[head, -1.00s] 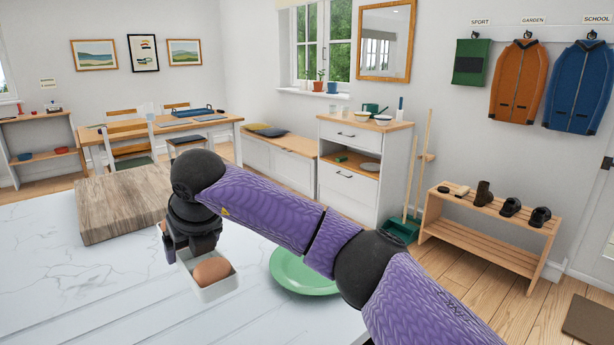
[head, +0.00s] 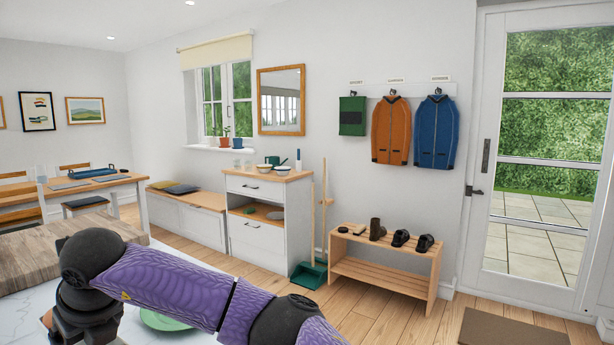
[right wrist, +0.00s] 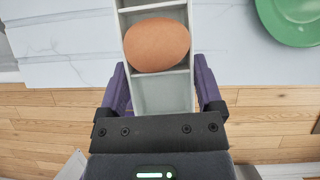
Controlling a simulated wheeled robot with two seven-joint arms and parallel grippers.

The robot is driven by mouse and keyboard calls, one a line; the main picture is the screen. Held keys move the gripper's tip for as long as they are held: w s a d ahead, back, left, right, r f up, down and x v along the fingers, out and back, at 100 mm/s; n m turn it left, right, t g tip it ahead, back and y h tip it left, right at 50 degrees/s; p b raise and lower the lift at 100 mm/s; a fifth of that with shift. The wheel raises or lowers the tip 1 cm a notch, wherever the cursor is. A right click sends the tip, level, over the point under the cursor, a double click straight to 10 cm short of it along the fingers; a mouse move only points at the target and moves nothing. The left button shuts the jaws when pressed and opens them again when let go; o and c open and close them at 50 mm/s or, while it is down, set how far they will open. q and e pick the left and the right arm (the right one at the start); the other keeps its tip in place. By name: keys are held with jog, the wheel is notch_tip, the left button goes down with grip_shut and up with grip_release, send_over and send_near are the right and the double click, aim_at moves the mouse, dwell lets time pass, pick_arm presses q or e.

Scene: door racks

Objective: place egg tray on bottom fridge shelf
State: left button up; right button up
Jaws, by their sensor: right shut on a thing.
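The egg tray (right wrist: 163,97) is a narrow white tray with compartments. A brown egg (right wrist: 157,45) sits in one compartment; the others in view look empty. My right gripper (right wrist: 160,68) is shut on the tray, with one purple finger against each long side. In the head view, my right gripper (head: 77,330) is at the bottom left edge and partly cut off; the tray cannot be made out there. The fridge and its bottom shelf are in neither view. My left gripper is not in view.
A green plate (right wrist: 293,20) lies on the white marble counter (right wrist: 60,35) near the tray. A thick wooden board (head: 70,240) lies on the counter.

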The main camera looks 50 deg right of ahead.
jog(key=shift+s+f+n+y, duration=0.15)
jog(key=shift+f+n+y, duration=0.35)
jog(key=shift+n, duration=0.4)
jog(key=s+f+n+g, duration=0.3)
jog(key=s+n, duration=0.3)
jog(key=n, duration=0.5)
jog(key=s+f+n+g+h, duration=0.1)
jog(key=s+f+n+g, duration=0.2)
jog(key=n, duration=0.8)
jog(key=s+a+f+n+g, duration=0.1)
jog(key=s+f+n+g, duration=0.2)
jog(key=s+n+g, duration=0.3)
jog(key=s+n, duration=0.3)
jog(key=n, duration=0.2)
jog(key=shift+f+g+h, duration=0.3)
jog(key=shift+f+h, duration=0.05)
jog(key=shift+h, duration=0.05)
jog(key=shift+a, duration=0.1)
